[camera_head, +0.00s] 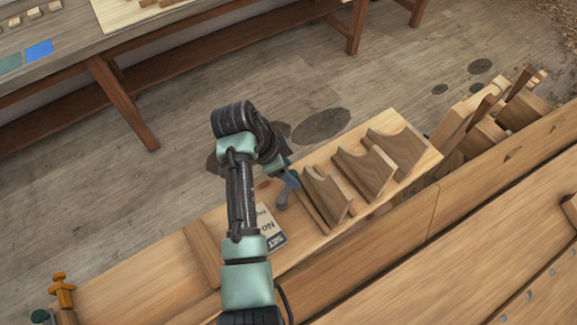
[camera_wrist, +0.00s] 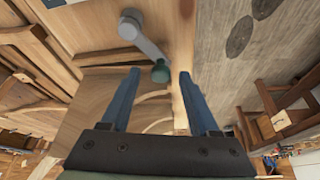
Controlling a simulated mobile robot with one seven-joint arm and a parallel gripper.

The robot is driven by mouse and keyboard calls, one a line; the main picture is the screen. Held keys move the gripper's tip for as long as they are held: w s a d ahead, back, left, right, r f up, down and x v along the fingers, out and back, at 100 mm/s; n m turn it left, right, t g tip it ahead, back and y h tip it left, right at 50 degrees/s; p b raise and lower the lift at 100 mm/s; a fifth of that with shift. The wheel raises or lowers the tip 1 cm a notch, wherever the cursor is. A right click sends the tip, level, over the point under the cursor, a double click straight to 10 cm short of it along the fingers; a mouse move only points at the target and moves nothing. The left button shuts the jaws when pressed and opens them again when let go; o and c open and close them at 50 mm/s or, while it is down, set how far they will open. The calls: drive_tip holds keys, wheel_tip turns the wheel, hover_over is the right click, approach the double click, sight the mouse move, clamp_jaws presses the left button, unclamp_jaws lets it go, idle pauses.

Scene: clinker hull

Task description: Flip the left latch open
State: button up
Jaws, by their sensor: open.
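A grey latch lever (camera_wrist: 148,43) with a round pivot and a dark green knob (camera_wrist: 161,72) at its free end lies on a pale wooden board (camera_wrist: 85,35). In the head view the lever (camera_head: 282,197) shows beside my gripper, partly hidden by it. My gripper (camera_wrist: 159,73) is open, its two blue fingers on either side of the knob in the picture. I cannot tell whether they touch it or how deep it sits between them. In the head view my gripper (camera_head: 289,179) is low over the board, mostly covered by my wrist.
Several notched wooden cradles (camera_head: 365,170) stand on the board right of the lever. A printed card (camera_head: 268,228) lies left of it. An orange fitting (camera_head: 62,291) and a green knob (camera_head: 40,315) are at lower left. A workbench (camera_head: 100,40) stands at the back; floor between is open.

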drive_tip(key=shift+f, duration=0.1)
clamp_jaws()
idle(0.3)
idle(1.1)
